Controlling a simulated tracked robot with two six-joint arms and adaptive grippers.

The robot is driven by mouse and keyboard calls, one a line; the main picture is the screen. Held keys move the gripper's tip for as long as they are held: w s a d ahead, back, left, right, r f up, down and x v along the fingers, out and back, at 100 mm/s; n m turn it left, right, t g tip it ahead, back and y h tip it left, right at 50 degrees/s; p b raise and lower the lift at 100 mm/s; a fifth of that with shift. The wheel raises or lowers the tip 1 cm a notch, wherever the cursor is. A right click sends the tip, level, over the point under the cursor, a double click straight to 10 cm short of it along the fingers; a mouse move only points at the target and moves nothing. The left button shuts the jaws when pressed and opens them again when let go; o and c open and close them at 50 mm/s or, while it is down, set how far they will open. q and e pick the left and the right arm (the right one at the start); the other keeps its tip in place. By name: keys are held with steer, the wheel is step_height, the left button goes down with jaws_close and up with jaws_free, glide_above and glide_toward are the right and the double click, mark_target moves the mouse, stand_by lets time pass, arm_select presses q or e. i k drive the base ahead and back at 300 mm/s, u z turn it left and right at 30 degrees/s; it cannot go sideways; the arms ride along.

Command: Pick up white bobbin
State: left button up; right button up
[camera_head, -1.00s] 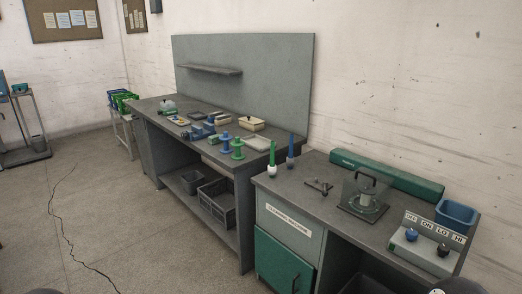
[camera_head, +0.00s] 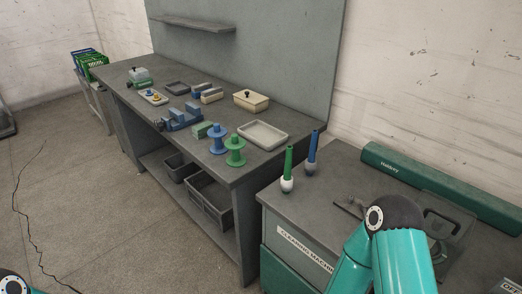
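I cannot pick out a plainly white bobbin. A blue spool (camera_head: 217,139) and a green spool (camera_head: 235,152) stand upright near the workbench's front right corner. On the cleaning machine's top, a green stick with a white rounded base (camera_head: 287,171) and a blue stick with a pale base (camera_head: 311,153) stand upright. Teal links of my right arm rise at the lower right. Part of my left arm shows at the lower left corner. Neither gripper shows.
A long green box (camera_head: 440,188) lies behind my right arm. The floor at left is open.

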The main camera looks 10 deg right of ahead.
mark_target(286, 181)
steer(key=u, duration=0.05)
steer(key=i, duration=0.85)
steer(key=u, duration=0.05)
